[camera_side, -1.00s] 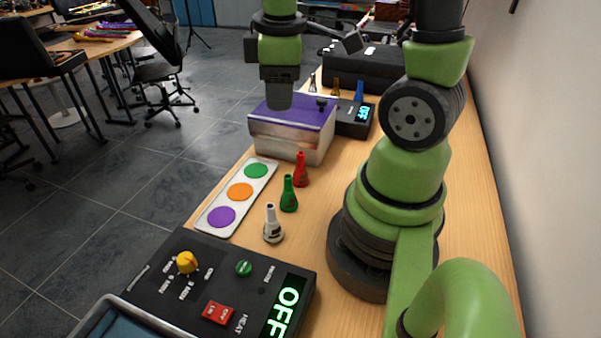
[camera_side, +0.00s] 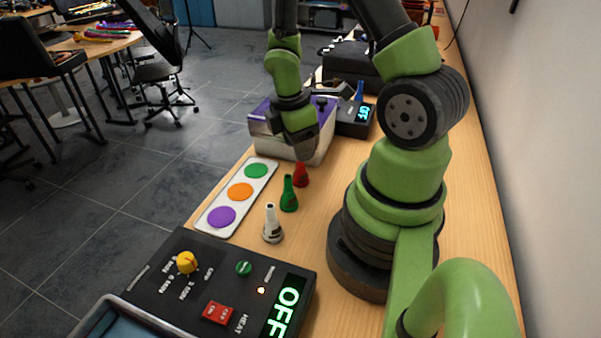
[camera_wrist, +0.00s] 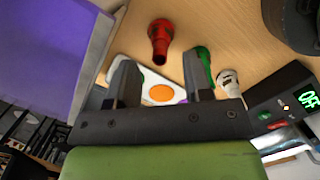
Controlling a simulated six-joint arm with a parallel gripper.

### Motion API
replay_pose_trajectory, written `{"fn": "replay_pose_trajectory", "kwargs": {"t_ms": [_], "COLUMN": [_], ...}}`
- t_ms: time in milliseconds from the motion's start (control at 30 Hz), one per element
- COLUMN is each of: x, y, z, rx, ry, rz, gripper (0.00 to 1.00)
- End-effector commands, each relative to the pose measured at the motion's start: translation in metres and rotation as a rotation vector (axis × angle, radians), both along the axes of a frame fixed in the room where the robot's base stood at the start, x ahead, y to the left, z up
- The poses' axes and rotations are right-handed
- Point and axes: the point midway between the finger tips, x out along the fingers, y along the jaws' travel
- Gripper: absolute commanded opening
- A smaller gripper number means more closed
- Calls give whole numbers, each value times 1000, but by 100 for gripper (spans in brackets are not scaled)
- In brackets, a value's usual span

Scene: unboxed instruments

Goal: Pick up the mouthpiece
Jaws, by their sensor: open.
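Three small flared mouthpiece-like pieces stand upright in a row on the wooden table: red (camera_side: 301,178), green (camera_side: 289,194) and white-grey (camera_side: 272,224). The frames do not tell which one is meant. My gripper (camera_side: 304,157) is tilted just above the red piece, whose top is partly hidden in the side view. In the wrist view my gripper (camera_wrist: 160,78) has its two fingers apart with nothing between them. There the red piece (camera_wrist: 160,38) lies beyond the gap between the fingers. The green piece (camera_wrist: 206,62) is partly behind the right finger, with the white-grey one (camera_wrist: 229,82) beyond it.
A purple-topped box (camera_side: 262,118) stands close behind my gripper. A white strip with green, orange and purple discs (camera_side: 254,185) lies left of the pieces. A black control box with an OFF display (camera_side: 240,285) is in front. Another black device (camera_side: 356,120) is behind.

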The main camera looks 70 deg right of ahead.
Motion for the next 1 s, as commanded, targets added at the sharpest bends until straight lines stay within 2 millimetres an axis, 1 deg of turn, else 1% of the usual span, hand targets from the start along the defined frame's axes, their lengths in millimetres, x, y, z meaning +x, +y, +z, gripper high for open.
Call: {"fn": "replay_pose_trajectory", "kwargs": {"t_ms": [67, 300, 467, 700, 733, 767, 800, 867, 900, 933, 1000], "x": [-2, -3, -3, -3, -3, -3, -3, -3, -3, -3, -3], "y": [-1, -3, -3, -3, -3, -3, -3, -3, -3, -3, -3], "z": [-10, -25, -30, -30, -30, -30, -30, -30, -30, -30, -30], "rx": [5, -1, 2, 1, 1, 1, 1, 1, 1, 1, 1], "ry": [3, 2, -1, -2, -2, -2, -2, -2, -2, -2, -2], "rz": [2, 1, -1, -1, -1, -1, -1, -1, -1, -1, -1], "gripper": [46, 46, 46, 46, 44, 37, 28, 14, 5, 0, 0]}}
